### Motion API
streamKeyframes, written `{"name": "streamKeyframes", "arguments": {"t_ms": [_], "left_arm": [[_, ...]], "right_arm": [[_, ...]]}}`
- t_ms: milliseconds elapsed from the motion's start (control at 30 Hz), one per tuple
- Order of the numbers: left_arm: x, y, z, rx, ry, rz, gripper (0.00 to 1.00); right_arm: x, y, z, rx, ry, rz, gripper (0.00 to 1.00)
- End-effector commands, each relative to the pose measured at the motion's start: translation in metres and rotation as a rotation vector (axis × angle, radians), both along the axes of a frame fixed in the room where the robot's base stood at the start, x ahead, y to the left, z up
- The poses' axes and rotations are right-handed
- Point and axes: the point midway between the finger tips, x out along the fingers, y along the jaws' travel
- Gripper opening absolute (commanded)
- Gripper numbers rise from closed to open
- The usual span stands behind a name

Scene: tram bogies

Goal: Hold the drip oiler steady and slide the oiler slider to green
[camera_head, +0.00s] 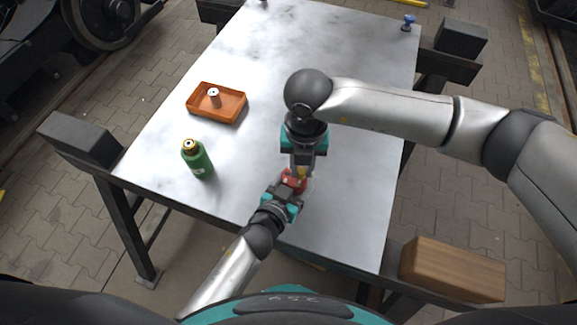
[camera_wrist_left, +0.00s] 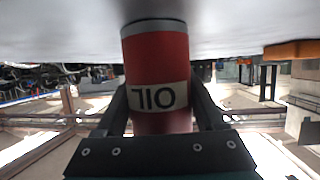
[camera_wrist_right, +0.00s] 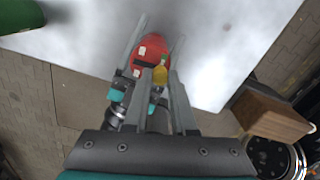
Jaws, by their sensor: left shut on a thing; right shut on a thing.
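The red drip oiler (camera_head: 293,181) stands on the metal table near its front edge, mostly hidden between my grippers. In the left wrist view the oiler (camera_wrist_left: 157,60) shows a pale "OIL" label. My left gripper (camera_head: 286,186) is shut around its body from the front. My right gripper (camera_head: 302,170) comes from above and is shut on the small yellowish oiler slider (camera_wrist_right: 160,76) at the oiler's top. In the right wrist view the oiler's red top (camera_wrist_right: 152,52) shows pale marks. I cannot tell which mark the slider stands at.
A green bottle (camera_head: 197,160) stands left on the table (camera_head: 250,75). Behind it is an orange-brown tray (camera_head: 230,112) with a small metal cylinder (camera_head: 214,95) in it. A wooden block (camera_head: 452,268) lies past the right front edge. The table's middle and back are mostly clear.

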Motion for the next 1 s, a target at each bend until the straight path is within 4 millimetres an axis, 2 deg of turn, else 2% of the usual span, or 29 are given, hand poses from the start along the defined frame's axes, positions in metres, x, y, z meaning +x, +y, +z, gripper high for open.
{"name": "streamKeyframes", "arguments": {"t_ms": [33, 67, 333, 667, 767, 1000], "left_arm": [[0.000, 0.002, -0.001, 0.002, 0.002, 0.003, 0.08], [0.000, 0.002, -0.001, 0.002, 0.002, 0.003, 0.08], [0.000, 0.001, -0.001, 0.002, 0.001, 0.001, 0.08], [0.000, 0.001, -0.001, 0.002, 0.001, 0.001, 0.08], [0.000, 0.000, -0.001, 0.002, 0.001, 0.001, 0.08], [-0.001, 0.000, -0.001, 0.001, 0.002, 0.000, 0.08]], "right_arm": [[0.001, -0.001, 0.000, -0.003, -0.001, -0.002, 0.00], [0.001, -0.001, 0.000, -0.003, -0.001, -0.002, 0.27], [0.000, 0.000, 0.000, -0.001, 0.000, -0.001, 0.58], [0.001, 0.000, 0.004, 0.001, -0.001, 0.000, 0.59], [0.001, 0.000, 0.015, 0.002, -0.003, -0.001, 0.59], [0.002, 0.000, 0.065, 0.002, -0.005, 0.000, 0.59]]}}
